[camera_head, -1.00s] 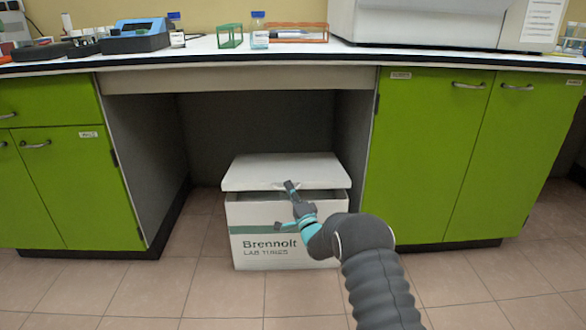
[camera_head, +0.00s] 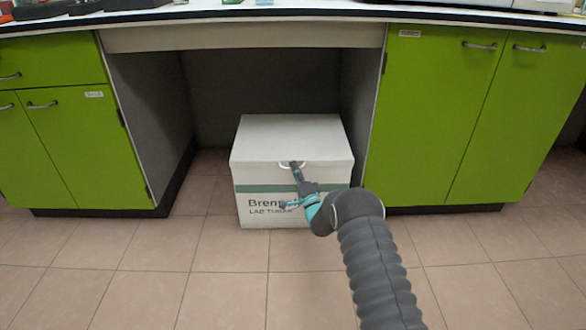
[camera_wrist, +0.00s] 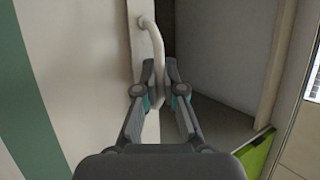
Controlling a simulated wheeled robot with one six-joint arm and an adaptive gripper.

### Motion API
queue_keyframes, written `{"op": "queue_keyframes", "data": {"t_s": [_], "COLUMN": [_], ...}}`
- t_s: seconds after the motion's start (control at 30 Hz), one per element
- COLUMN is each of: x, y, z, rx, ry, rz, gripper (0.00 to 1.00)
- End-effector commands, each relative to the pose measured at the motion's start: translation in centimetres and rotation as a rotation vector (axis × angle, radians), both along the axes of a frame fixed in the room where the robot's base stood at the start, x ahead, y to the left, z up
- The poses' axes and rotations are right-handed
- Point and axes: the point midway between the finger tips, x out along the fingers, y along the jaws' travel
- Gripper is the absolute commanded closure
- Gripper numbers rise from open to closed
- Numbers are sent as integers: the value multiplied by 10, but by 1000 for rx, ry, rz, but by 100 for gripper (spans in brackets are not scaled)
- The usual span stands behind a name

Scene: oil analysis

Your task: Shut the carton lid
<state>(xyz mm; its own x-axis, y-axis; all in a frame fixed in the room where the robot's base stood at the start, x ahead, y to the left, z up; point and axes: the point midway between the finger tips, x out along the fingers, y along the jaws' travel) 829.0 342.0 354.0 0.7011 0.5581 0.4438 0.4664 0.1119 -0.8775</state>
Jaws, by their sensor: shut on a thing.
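The white carton (camera_head: 244,199) with a green band and the words "Brennolt LAB TUBES" stands on the floor under the bench. It also shows close up in the wrist view (camera_wrist: 85,70). Its white lid (camera_head: 290,135) lies level over the top, with no gap visible along the front. A white loop handle (camera_wrist: 150,32) sticks out from the lid's front edge. My gripper (camera_head: 295,168) is at that handle, its fingers (camera_wrist: 160,78) shut around it in the wrist view. My gripper and arm hide part of the carton's front.
The carton stands in a knee space between green cabinets on the left (camera_head: 82,150) and right (camera_head: 425,120). The bench top (camera_head: 300,12) runs above it. The tiled floor (camera_head: 200,265) in front is clear.

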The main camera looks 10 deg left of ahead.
Motion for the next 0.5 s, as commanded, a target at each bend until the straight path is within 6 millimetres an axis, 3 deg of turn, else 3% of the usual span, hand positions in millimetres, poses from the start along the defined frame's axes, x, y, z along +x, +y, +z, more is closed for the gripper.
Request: {"op": "queue_keyframes", "data": {"t_s": [0.03, 0.1, 0.5], "x": [-2, -2, -3], "y": [1, 1, -2], "z": [-9, -10, -8], "rx": [-8, -9, -6], "ry": [15, 17, 12], "rz": [2, 2, -1], "gripper": [100, 81, 81]}}
